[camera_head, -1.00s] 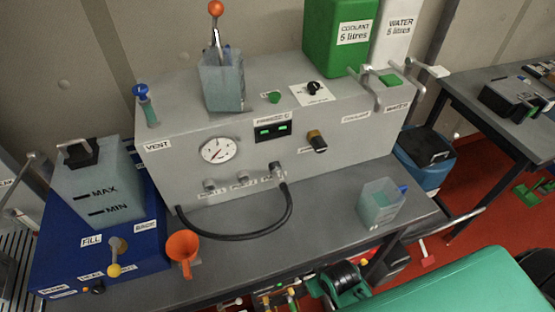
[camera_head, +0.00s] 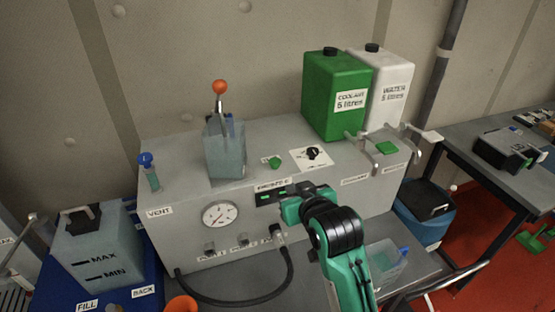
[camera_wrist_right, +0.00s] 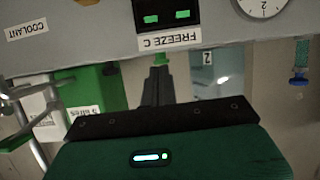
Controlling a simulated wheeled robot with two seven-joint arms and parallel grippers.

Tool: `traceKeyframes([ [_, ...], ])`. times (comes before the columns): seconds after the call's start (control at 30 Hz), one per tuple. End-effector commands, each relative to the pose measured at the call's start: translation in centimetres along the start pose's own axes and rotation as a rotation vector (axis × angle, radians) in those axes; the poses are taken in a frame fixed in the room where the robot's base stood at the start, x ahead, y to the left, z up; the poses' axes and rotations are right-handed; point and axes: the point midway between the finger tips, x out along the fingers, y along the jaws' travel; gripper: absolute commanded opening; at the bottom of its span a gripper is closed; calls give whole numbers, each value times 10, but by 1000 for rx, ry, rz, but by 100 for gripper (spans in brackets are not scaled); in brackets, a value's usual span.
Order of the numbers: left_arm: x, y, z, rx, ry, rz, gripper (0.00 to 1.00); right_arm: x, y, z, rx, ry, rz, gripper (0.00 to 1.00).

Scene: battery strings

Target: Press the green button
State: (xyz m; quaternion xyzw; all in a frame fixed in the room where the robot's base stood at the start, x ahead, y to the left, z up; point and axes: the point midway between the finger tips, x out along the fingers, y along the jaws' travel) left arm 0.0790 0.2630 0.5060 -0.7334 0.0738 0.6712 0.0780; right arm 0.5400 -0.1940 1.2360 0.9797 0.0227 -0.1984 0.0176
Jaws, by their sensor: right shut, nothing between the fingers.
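The green button (camera_head: 275,162) is a small round knob on top of the grey machine (camera_head: 185,190), between the tank with the orange-tipped lever and the black dial. My right gripper (camera_head: 291,207) is in front of the machine's display panel, nearer to me than the button, its fingers mostly hidden by its own body. In the right wrist view, the shut, empty dark fingers (camera_wrist_right: 157,78) point up toward the green button (camera_wrist_right: 160,60), which shows just beyond their tips. I cannot tell whether they touch. My left gripper is not in view.
The lever tank (camera_head: 225,152) stands left of the button, and the black dial (camera_head: 314,153) right of it. A green coolant can (camera_head: 325,110) and white water can (camera_head: 385,115) stand behind. A black hose (camera_head: 240,300) loops below the gauge (camera_head: 220,214).

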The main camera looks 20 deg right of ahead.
Motion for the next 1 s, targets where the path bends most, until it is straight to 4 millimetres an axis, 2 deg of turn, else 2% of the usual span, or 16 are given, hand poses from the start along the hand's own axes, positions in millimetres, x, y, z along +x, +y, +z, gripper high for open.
traceKeyframes([
  [0.03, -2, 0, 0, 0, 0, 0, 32, -4, 0, -22, 6, 45, 3, 0],
  [0.1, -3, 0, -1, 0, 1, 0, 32, -9, 0, -42, 13, 91, 6, 0],
  [0.23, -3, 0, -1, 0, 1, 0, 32, -16, 1, -64, 20, 143, 10, 0],
  [0.37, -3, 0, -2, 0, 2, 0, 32, -18, 1, -71, 21, 158, 11, 0],
  [0.73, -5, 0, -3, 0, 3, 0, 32, -15, 1, -71, 21, 155, 11, 0],
  [0.87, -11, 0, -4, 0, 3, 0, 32, -3, 1, -75, 21, 154, 12, 0],
  [1.0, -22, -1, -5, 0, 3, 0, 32, 20, 2, -80, 21, 153, 12, 0],
])
